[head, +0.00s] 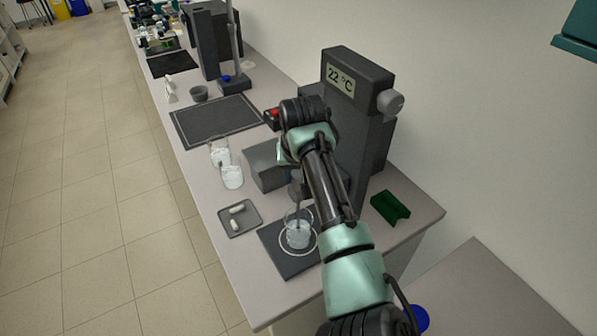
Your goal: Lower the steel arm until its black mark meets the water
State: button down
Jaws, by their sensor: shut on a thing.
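A glass beaker of water (299,237) stands on the dark base plate of the rig, inside a pale ring. The thin steel arm (297,212) hangs down over the beaker, its lower end at or in the water. I cannot tell the depth, and its black mark is too small to make out. My gripper (296,186) is just above the beaker, mostly hidden by my wrist and forearm, and is shut on the steel arm. The dark grey rig (353,76) rises behind, with a display reading 22 °C and a grey knob (390,102).
A grey block (268,165) stands left of my gripper. A small tray (255,219) with white pieces and two glass beakers (232,177) are to the left. A green holder (390,207) lies right of the rig. The bench's front edge is close to the base plate.

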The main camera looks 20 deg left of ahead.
jog(key=shift+c, duration=2.2)
grip_release()
jog(key=shift+r, duration=0.1)
jog(key=b+v, duration=0.3)
jog(key=v, duration=0.9)
jog(key=shift+r, duration=0.4)
